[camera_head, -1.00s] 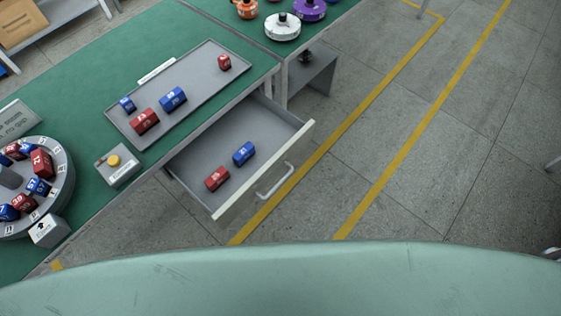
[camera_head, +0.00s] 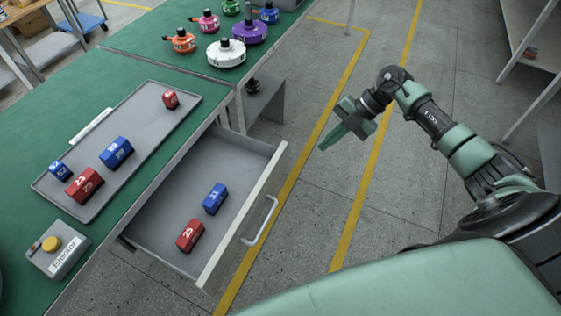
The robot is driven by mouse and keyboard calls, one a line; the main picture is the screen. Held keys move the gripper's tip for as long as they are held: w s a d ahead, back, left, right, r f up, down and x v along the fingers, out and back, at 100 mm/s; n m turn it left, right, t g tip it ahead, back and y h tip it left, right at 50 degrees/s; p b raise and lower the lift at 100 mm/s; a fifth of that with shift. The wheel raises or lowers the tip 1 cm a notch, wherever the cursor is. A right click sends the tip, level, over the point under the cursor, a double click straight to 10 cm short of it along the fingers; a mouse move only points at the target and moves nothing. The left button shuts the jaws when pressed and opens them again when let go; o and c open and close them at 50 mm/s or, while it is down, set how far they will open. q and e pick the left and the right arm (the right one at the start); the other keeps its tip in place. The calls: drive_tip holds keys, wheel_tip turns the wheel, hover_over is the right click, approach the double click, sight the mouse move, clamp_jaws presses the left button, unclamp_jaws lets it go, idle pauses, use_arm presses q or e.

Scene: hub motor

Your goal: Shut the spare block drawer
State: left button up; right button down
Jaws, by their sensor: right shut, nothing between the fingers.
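The spare block drawer (camera_head: 160,213) is pulled out from under the green workbench. A red block (camera_head: 189,235) marked 25 and a blue block (camera_head: 215,198) marked 31 lie inside it. Its white front panel (camera_head: 243,215) carries a white bar handle (camera_head: 262,220). My right gripper (camera_head: 323,148) is shut and empty. It hangs over the floor to the right of the drawer, apart from the handle. My left gripper is not in view.
A grey tray (camera_head: 148,98) with several red and blue blocks lies on the green bench top (camera_head: 112,68). A box with a yellow button (camera_head: 50,244) sits at the bench's front left. Several coloured hub motors (camera_head: 226,54) stand at the back. The floor right of the drawer is clear.

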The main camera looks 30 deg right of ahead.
approach(283, 168)
wheel_tip(283, 168, down, 3)
drive_tip(key=s, duration=0.3)
drive_tip(key=shift+w+a+f+p, duration=0.1)
drive_tip(key=shift+w+a+p, duration=0.25)
drive_tip(key=shift+w+a, duration=0.5)
drive_tip(key=shift+w+a+f+p, duration=0.15)
drive_tip(key=shift+w+a+p, duration=0.15)
drive_tip(key=shift+w+a, duration=0.5)
drive_tip(key=shift+w+d, duration=0.1)
drive_tip(key=shift+w, duration=0.1)
